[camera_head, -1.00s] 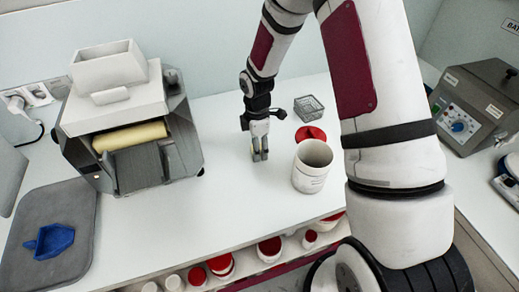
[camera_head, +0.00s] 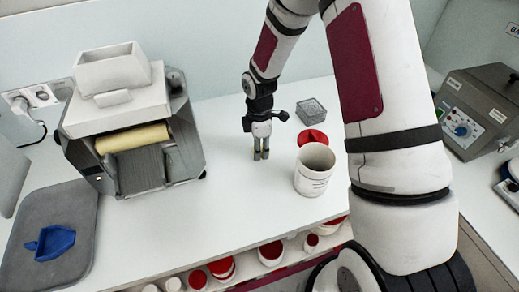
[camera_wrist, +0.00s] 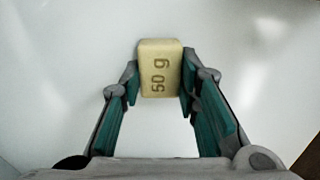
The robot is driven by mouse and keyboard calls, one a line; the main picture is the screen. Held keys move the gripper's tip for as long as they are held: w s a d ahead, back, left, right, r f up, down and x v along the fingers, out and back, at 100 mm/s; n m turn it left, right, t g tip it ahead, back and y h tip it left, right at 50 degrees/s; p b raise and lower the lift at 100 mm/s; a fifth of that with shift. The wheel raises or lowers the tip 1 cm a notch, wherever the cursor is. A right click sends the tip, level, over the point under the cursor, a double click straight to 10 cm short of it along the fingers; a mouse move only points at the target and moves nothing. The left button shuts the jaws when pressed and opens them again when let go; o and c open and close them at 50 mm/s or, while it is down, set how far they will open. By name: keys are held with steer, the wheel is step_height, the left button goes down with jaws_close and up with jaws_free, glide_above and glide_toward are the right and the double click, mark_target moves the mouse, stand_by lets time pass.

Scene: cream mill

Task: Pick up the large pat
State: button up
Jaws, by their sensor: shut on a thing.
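In the head view my gripper (camera_head: 261,155) points down over the white worktop, left of the white tub. The pat is hard to make out there, and I cannot tell whether it rests on the worktop or is just above it.
An open white tub (camera_head: 313,174) stands right of my gripper, with a red lid (camera_head: 312,137) and small grey basket (camera_head: 311,109) behind. A roller machine (camera_head: 130,135) stands left. A blue piece (camera_head: 52,242) lies on a grey mat (camera_head: 28,212).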

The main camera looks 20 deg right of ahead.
steer(key=shift+r, duration=0.4)
step_height(320, 180, up, 2)
steer(key=shift+w+r+b, duration=0.1)
steer(key=shift+b, duration=0.25)
steer(key=s+a, duration=0.2)
steer(key=s, duration=0.2)
steer(key=s+a+r, duration=0.1)
steer(key=s+a, duration=0.2)
steer(key=s, duration=0.2)
steer(key=s+a+b, duration=0.1)
steer(key=s+a, duration=0.2)
steer(key=s, duration=0.2)
steer(key=shift+r, duration=0.15)
